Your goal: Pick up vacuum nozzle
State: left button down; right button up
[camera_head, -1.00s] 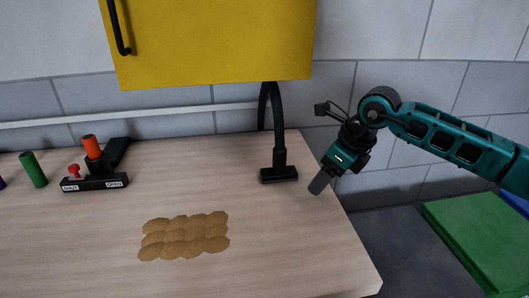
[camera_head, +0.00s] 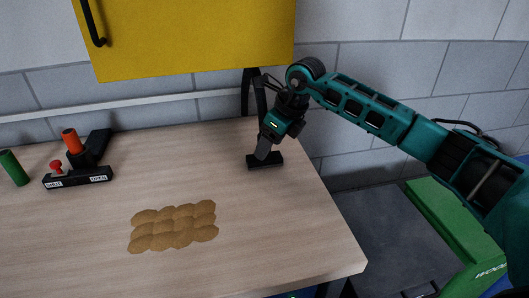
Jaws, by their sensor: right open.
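The black vacuum nozzle (camera_head: 266,161) stands on the wooden table near its back right, with its wide foot on the tabletop. Its black hose (camera_head: 247,92) rises behind it along the wall. My right gripper (camera_head: 263,154) is at the nozzle, its finger pointing down just above the foot and in front of the neck. The gripper and wrist hide most of the neck. I cannot tell whether a finger touches it. The right gripper is open. My left gripper is not in view.
A yellow cabinet (camera_head: 185,35) hangs above the table's back. A brown patch of sawdust-like piles (camera_head: 173,226) lies mid-table. A black switch base (camera_head: 78,178) with red and orange parts and a green cylinder (camera_head: 14,168) stand at left. A green box (camera_head: 450,225) is on the floor at right.

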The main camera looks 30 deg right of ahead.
jog(key=shift+w+a, duration=0.65)
jog(key=shift+w, duration=0.35)
jog(key=shift+f, duration=0.6)
jog(key=c, duration=1.1)
jog(key=shift+w+r, duration=0.1)
